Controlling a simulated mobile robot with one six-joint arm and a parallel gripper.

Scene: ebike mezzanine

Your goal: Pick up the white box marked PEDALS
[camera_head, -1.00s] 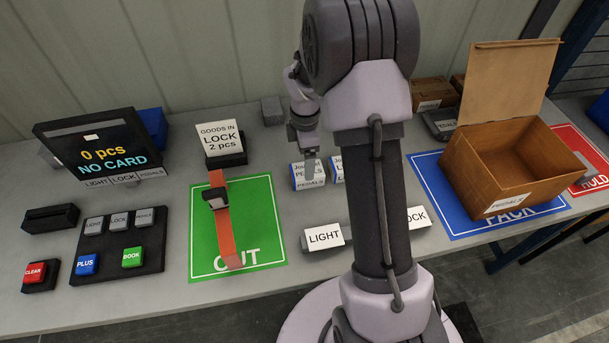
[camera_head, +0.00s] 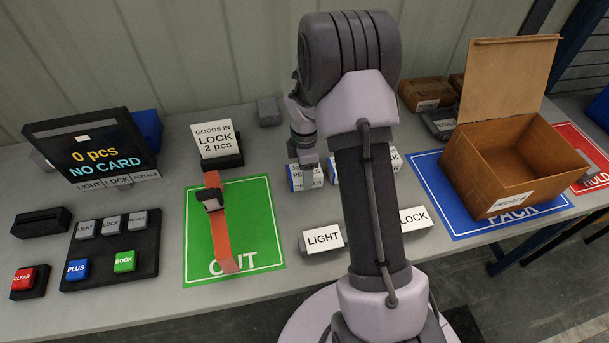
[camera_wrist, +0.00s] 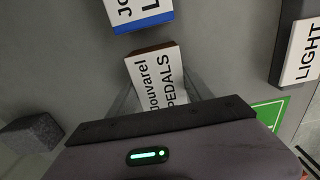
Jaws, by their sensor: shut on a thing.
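The white box marked PEDALS (camera_wrist: 154,80) is between the two fingers of my gripper (camera_wrist: 163,92) in the wrist view, its label facing the camera. A finger lies along each side of it, and the gripper is shut on it. In the head view the PEDALS box (camera_head: 297,180) is at the back middle of the table, partly covered by my gripper (camera_head: 308,176). I cannot tell whether its underside touches the table.
A similar white and blue box (camera_head: 333,172) stands close to the right, partly hidden by my arm. LIGHT (camera_head: 323,239) and LOCK (camera_head: 413,219) signs stand in front. An open brown carton (camera_head: 478,178) stands on the blue PACK mat (camera_head: 428,178).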

